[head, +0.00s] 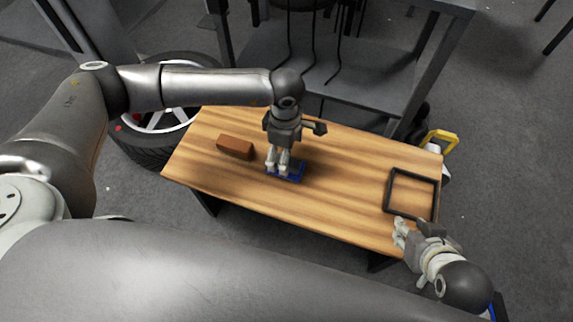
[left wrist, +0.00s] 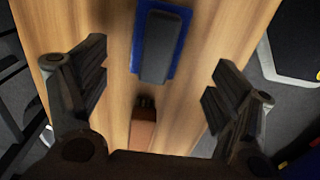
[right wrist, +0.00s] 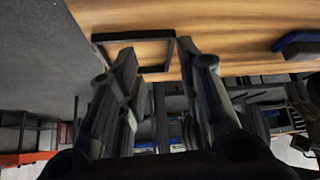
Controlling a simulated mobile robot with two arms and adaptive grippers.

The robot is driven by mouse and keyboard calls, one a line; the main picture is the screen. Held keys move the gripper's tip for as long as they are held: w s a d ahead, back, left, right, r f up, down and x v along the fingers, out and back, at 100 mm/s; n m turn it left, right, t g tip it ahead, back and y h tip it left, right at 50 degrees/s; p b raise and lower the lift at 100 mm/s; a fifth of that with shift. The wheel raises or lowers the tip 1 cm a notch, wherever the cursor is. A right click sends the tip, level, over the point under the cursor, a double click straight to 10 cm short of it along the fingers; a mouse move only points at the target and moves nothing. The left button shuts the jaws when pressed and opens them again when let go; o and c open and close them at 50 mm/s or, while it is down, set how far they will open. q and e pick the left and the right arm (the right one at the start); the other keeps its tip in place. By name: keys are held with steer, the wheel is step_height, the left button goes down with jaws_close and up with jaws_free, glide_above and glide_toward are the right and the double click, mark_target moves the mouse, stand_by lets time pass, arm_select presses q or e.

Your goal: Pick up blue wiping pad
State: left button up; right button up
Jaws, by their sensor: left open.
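The blue wiping pad (head: 297,177) lies on the wooden table, partly hidden behind my left gripper (head: 284,166) in the head view. In the left wrist view the pad (left wrist: 178,60) has a blue base and a dark grey block-shaped handle (left wrist: 163,47) along its middle. My left gripper (left wrist: 160,85) is open and points down at the table, its fingers apart on either side of the view with nothing between them. The pad also shows at the right edge of the right wrist view (right wrist: 289,45). My right gripper (right wrist: 158,50) is open and empty near the table's front right corner.
A brown block (head: 235,148) lies left of the pad. A black square frame (head: 388,190) lies at the table's right end. A wheel with a tyre (head: 150,152) stands beyond the left end, and a grey bench (head: 350,65) stands behind. The table between pad and frame is clear.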

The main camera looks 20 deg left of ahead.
mark_target(296, 167)
arm_select(q)
steer(key=shift+f, duration=0.8)
step_height(296, 167, down, 5)
steer(key=shift+w+r+b, duration=0.1)
steer(key=shift+w+b, duration=0.05)
steer(key=shift+b, duration=0.65)
arm_select(e)
steer(key=w+a+r+t+y, duration=0.1)
steer(key=w+a+r+t, duration=0.1)
steer(key=w+r+t, duration=0.2)
steer(key=w+r, duration=0.1)
steer(key=w, duration=0.2)
steer(key=shift+a+r+t, duration=0.2)
steer(key=shift+a+t, duration=0.1)
steer(key=shift+t, duration=0.1)
arm_select(q)
steer(key=c, duration=1.1)
